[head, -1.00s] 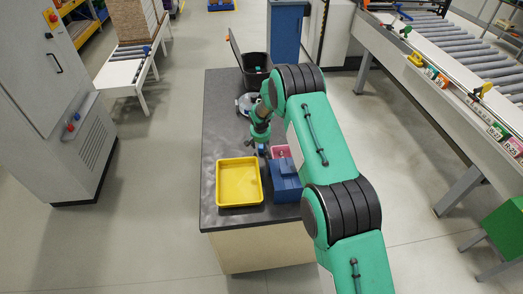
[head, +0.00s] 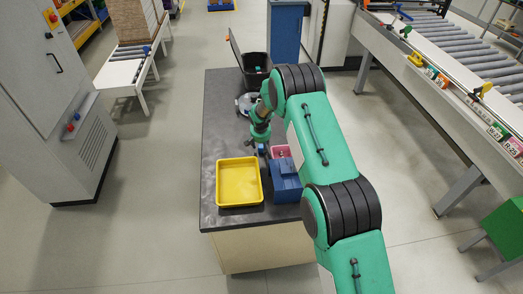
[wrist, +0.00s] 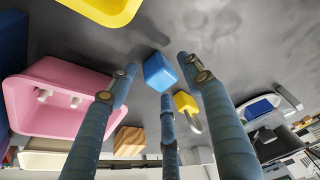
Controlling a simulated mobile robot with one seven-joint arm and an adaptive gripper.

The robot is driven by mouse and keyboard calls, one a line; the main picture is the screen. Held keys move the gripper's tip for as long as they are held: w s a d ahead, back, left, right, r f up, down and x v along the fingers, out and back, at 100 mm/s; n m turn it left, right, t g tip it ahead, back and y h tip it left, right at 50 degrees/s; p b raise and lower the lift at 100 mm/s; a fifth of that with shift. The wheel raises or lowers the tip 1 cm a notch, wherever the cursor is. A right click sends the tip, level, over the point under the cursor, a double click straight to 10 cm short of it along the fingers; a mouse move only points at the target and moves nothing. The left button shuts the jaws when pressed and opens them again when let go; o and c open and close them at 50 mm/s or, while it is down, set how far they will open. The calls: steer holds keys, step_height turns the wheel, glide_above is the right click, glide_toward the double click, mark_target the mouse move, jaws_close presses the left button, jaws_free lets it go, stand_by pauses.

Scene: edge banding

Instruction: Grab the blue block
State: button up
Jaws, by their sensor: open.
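The blue block (wrist: 160,72) lies on the dark tabletop in the middle of the wrist view. In the head view a small blue patch (head: 262,150) by the gripper looks like the same block, partly hidden. My gripper (wrist: 158,79) is open, its fingers spread and pointing towards the block. The block shows between and beyond the fingertips, with nothing held. Whether any finger touches it I cannot tell. In the head view my gripper (head: 256,143) is over the table, behind the yellow tray.
A yellow padlock (wrist: 183,101) and a wooden block (wrist: 129,141) lie near the blue block. A pink bin (wrist: 60,110) stands to the left in the wrist view. The yellow tray (head: 238,164) and a blue bin (head: 287,187) are at the table's front. A black bin (head: 256,62) stands behind.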

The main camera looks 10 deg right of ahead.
steer(key=shift+r, duration=0.1)
steer(key=d+v, duration=0.1)
steer(key=v, duration=1.2)
steer(key=shift+a+r, duration=0.3)
steer(key=shift+a, duration=0.1)
steer(key=shift+w, duration=0.1)
steer(key=g+b, duration=0.2)
steer(key=g, duration=0.1)
glide_above(261, 145)
steer(key=shift+f+y, duration=0.4)
steer(key=shift+f, duration=0.45)
steer(key=shift+f, duration=4.25)
